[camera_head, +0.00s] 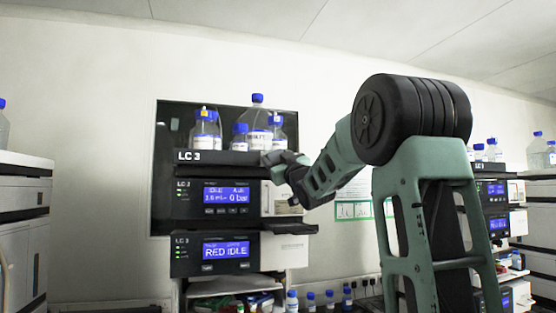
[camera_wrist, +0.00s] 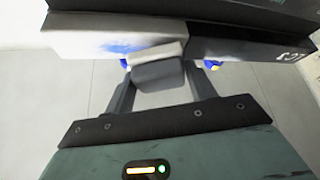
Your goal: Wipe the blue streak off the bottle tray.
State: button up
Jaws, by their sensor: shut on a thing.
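The bottle tray (camera_head: 222,158) is the dark top unit of the stack, marked LC-3, with blue-capped bottles standing on it. In the wrist view the tray's pale front part (camera_wrist: 80,45) crosses the top of the picture. A blue streak (camera_wrist: 122,47) lies on this pale part, just left of the held block. My gripper (camera_head: 276,160) is at the right end of the tray front. In the wrist view its fingers are shut on a grey block (camera_wrist: 157,73) with a paler edge. The block overlaps the tray front; I cannot tell if they touch. The head view does not show the streak.
Below the tray are two units with lit blue displays, the upper one (camera_head: 228,197) and the lower one (camera_head: 225,250). Pale modules (camera_head: 285,250) stick out at their right. Small bottles (camera_head: 310,300) stand low at the right. Another stack (camera_head: 498,190) is at far right.

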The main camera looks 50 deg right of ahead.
jog(key=shift+w+d, duration=0.35)
jog(key=shift+w, duration=0.2)
jog(key=s+d+b, duration=0.1)
jog(key=s+d, duration=0.3)
jog(key=d, duration=0.3)
jog(key=shift+s, duration=0.15)
dwell(0.8)
jog(key=shift+f+b, duration=0.1)
jog(key=shift+b, duration=0.2)
jog(key=shift+a, duration=0.1)
jog(key=shift+w+a+b, duration=0.65)
jog(key=shift+a+b, duration=0.1)
jog(key=shift+a, duration=0.25)
jog(key=shift+w+a+b, duration=0.6)
jog(key=shift+a+b, duration=0.1)
jog(key=shift+a, duration=0.25)
jog(key=shift+w+a+b, duration=0.65)
jog(key=shift+a+b, duration=0.1)
jog(key=shift+a, duration=0.25)
jog(key=shift+w+a+b, duration=0.3)
jog(key=shift+a, duration=0.2)
